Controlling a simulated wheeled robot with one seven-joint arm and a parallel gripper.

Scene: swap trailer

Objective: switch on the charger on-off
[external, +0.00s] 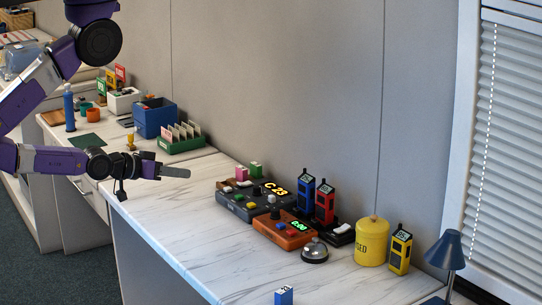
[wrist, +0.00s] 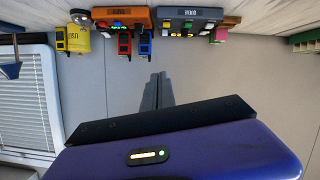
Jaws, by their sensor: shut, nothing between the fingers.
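The charger (external: 341,237) is a low black unit with a white rocker switch (external: 343,228) at its right end, on the marble-topped desk. A blue radio (external: 305,188) and a red radio (external: 324,204) stand upright at it. In the wrist view, which is upside down, the blue radio (wrist: 146,43) and red radio (wrist: 124,43) hang at the top; the switch cannot be made out there. My gripper (external: 188,173) is shut and empty, above the desk to the left of the charger and apart from it. Its closed fingers also show in the wrist view (wrist: 158,78).
A dark console (external: 232,205), an orange control box (external: 268,234) and a silver bell (external: 315,252) stand around the charger. A yellow canister (external: 371,244), yellow radio (external: 400,252) and blue lamp (external: 447,250) are to the right. The desk's front left is clear.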

